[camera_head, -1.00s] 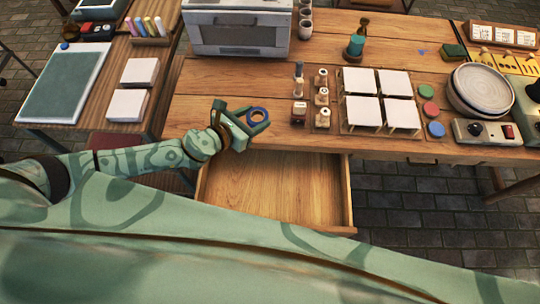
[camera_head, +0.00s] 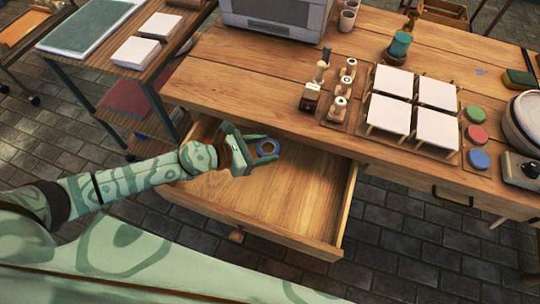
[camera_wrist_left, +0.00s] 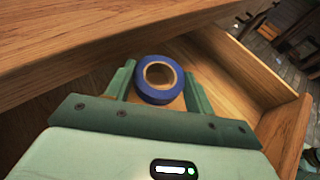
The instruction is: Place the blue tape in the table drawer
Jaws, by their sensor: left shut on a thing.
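The blue tape (camera_head: 268,155) is a small blue ring with a brown inner core. My left gripper (camera_head: 258,151) is shut on it, and in the left wrist view the tape (camera_wrist_left: 158,97) sits between the two green fingers. The table drawer (camera_head: 300,195) is pulled open and its visible floor is bare wood. The gripper and tape are over the rear left part of the drawer, near the table's front edge. The exact height of the tape above the drawer floor is hard to tell. My right gripper is not in view.
The wooden table top (camera_head: 230,85) overhangs behind the drawer. Small bottles (camera_head: 310,97), white tiles (camera_head: 436,128) and coloured discs (camera_head: 478,159) stand on it. A side table with white blocks (camera_head: 146,50) is at the left. The drawer's front and right walls are clear.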

